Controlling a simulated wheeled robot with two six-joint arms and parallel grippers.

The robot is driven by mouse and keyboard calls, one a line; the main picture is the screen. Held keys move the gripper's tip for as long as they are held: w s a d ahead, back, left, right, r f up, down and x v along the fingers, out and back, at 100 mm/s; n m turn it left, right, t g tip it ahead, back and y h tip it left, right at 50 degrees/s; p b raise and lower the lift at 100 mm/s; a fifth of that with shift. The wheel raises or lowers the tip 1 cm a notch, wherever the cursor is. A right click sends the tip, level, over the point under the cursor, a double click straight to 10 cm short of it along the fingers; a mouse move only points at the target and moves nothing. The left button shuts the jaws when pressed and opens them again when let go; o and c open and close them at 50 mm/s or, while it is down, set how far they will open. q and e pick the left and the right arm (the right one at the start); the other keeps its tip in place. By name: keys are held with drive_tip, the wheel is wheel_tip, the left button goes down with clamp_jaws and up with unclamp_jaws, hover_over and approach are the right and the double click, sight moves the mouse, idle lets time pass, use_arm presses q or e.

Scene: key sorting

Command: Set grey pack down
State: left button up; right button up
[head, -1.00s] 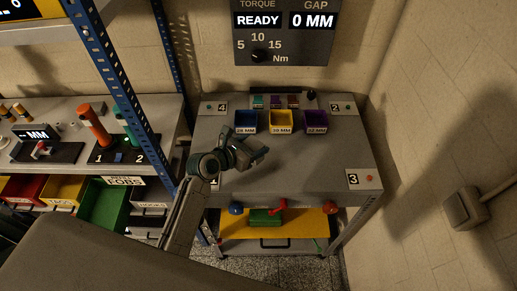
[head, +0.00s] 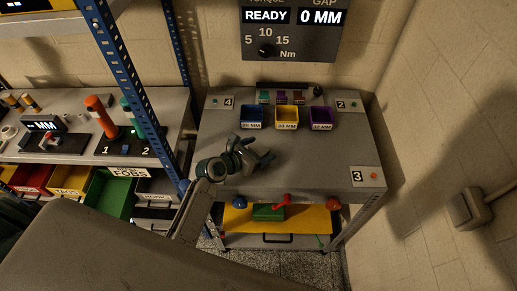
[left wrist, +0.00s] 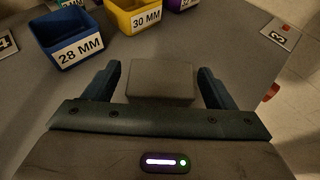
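A grey pack (left wrist: 160,86) lies between the two fingers of my left gripper (left wrist: 161,90) in the left wrist view. The fingers are spread, with a narrow gap visible on each side of the pack. The pack appears to rest on the grey bench top (head: 315,170), but its underside is hidden. In the head view my left gripper (head: 266,157) is low over the left-middle of the bench, in front of the bins. The pack is hard to make out there against the grey top. My right gripper is not in view.
Blue (head: 252,117), yellow (head: 287,117) and purple (head: 320,118) bins stand in a row behind the gripper. Number plates mark the bench corners. A blue shelf post (head: 137,85) rises at left. The bench's right half is clear.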

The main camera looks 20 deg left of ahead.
use_arm(q)
drive_tip(key=shift+r, duration=0.2)
drive_tip(key=b+v, duration=0.2)
drive_tip(key=v, duration=1)
